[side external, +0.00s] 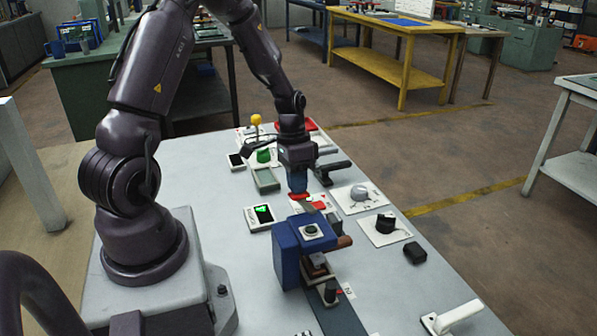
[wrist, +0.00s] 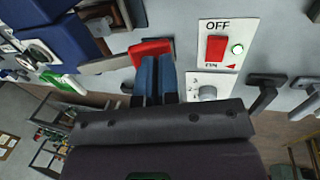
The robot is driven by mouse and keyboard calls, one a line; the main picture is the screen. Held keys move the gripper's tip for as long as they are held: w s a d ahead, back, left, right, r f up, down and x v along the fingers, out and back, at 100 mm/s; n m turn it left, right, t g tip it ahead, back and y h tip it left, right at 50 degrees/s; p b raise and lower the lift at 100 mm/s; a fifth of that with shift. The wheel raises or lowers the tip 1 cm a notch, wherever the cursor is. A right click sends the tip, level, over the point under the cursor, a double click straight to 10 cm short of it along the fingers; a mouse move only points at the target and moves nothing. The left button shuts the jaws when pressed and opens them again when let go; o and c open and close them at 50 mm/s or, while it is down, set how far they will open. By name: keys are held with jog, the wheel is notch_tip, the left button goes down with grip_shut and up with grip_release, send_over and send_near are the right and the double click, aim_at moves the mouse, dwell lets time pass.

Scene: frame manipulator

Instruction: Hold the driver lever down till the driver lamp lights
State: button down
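My gripper (side external: 298,192) points down over the middle of the bench. In the wrist view its blue fingers (wrist: 157,62) are side by side with almost no gap. A red paddle-like piece (wrist: 150,47) lies right at the fingertips; it shows under them in the side view (side external: 300,197). I cannot tell whether they touch, nor whether this piece is the driver lever. A panel marked OFF (wrist: 206,68) carries a red rocker (wrist: 215,48) and a round pale lamp with a green rim (wrist: 237,48). No readable label identifies the driver lamp.
A blue fixture (side external: 287,255) with a brown handle (side external: 345,241) stands just in front of my gripper. A grey knob (side external: 360,193), a black knob (side external: 385,222) and a black lever (side external: 332,170) lie to the right. A white handle (side external: 458,315) is at front right.

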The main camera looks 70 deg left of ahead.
jog(key=shift+s+d+f, duration=0.1)
jog(key=shift+d+f, duration=0.05)
jog(key=shift+f, duration=0.05)
jog(key=a+v, duration=0.1)
jog(key=v, duration=1.3)
jog(key=shift+a, duration=0.15)
jog(key=s+d+r+t+y, duration=0.1)
jog(key=s+d+r+t, duration=0.1)
jog(key=s+d+r, duration=0.3)
jog(key=s+d+r+t+y, duration=0.1)
jog(key=s+d+r+t, duration=0.2)
jog(key=d, duration=1.1)
notch_tip(320, 180, up, 3)
jog(key=shift+s+d+f+t+y, duration=0.2)
jog(key=shift+s+d+t+y, duration=0.15)
jog(key=shift+s, duration=0.7)
